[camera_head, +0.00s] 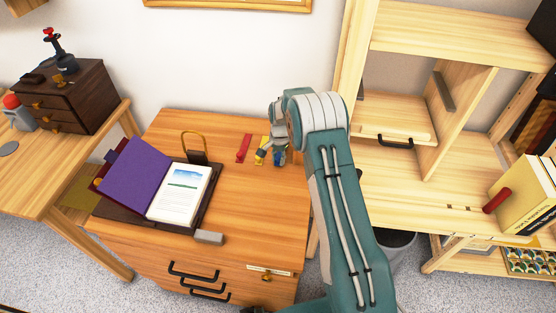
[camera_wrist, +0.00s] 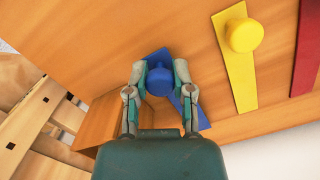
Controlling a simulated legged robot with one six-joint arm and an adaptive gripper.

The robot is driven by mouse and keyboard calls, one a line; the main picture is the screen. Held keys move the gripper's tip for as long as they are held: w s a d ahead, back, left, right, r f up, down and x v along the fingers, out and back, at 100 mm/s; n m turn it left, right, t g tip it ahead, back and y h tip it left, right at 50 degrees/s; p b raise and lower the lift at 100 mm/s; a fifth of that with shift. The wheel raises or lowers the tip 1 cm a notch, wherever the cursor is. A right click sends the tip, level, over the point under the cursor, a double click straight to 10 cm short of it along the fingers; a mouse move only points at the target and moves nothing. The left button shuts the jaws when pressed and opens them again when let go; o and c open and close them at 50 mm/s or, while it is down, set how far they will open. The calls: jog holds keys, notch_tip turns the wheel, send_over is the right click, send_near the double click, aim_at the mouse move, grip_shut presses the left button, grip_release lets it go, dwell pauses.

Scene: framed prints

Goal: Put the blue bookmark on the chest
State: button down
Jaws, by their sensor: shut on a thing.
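The blue bookmark (camera_wrist: 160,82) is a flat strip with a round knob, lying on the wooden desk (camera_head: 235,195). My gripper (camera_wrist: 160,75) is shut on its knob, with one finger on each side. In the head view, the blue bookmark (camera_head: 279,158) is mostly hidden by my gripper (camera_head: 277,146), at the desk's back right. I cannot tell whether the strip is lifted at all. The chest (camera_head: 88,92) is a small dark wooden box with several drawers on the left table; a joystick-like object and a dark item stand on its top.
A yellow bookmark (camera_wrist: 242,60) and a red bookmark (camera_wrist: 307,50) lie beside the blue one. An open book (camera_head: 180,193) on a dark stand fills the desk's left half. A grey block (camera_head: 209,237) lies at the front. Shelves (camera_head: 455,185) stand right.

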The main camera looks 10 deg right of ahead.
jog(key=shift+f, duration=0.4)
jog(key=shift+f, duration=0.1)
jog(key=shift+c, duration=2.4)
grip_release()
jog(key=shift+a, duration=0.1)
